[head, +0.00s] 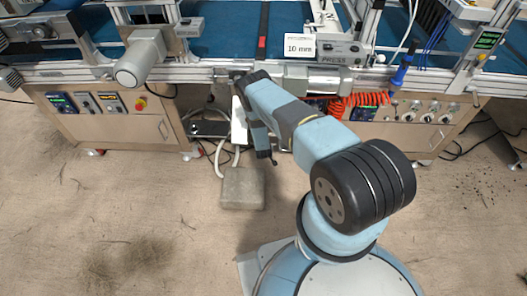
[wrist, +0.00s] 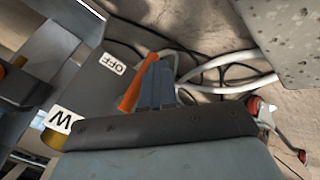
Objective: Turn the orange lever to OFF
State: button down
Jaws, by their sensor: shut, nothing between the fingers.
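The orange lever (wrist: 138,86) shows in the wrist view as a slanted bar. A white OFF label (wrist: 112,63) sits on a dark grey surface to the left of the lever. My gripper (wrist: 160,86) is shut and empty. Its blue-grey fingers are just right of the lever, very close to it; I cannot tell whether they touch. In the head view my arm reaches toward the machine's front, and I cannot make out the lever there.
Pale hoses (wrist: 215,62) and dark cables run behind the fingers. A grey block (head: 243,188) stands on the floor. Cabinets (head: 115,118) flank the gap.

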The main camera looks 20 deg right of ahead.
jog(key=shift+w+d+r, duration=0.3)
jog(key=shift+w+d, duration=0.05)
jog(key=shift+d, duration=0.15)
jog(key=s+a+r, duration=0.7)
jog(key=s+r, duration=0.1)
jog(key=shift+s+a, duration=0.25)
jog(key=shift+s, duration=0.05)
dwell(0.3)
jog(key=shift+s+r, duration=0.1)
jog(key=shift+s, duration=0.05)
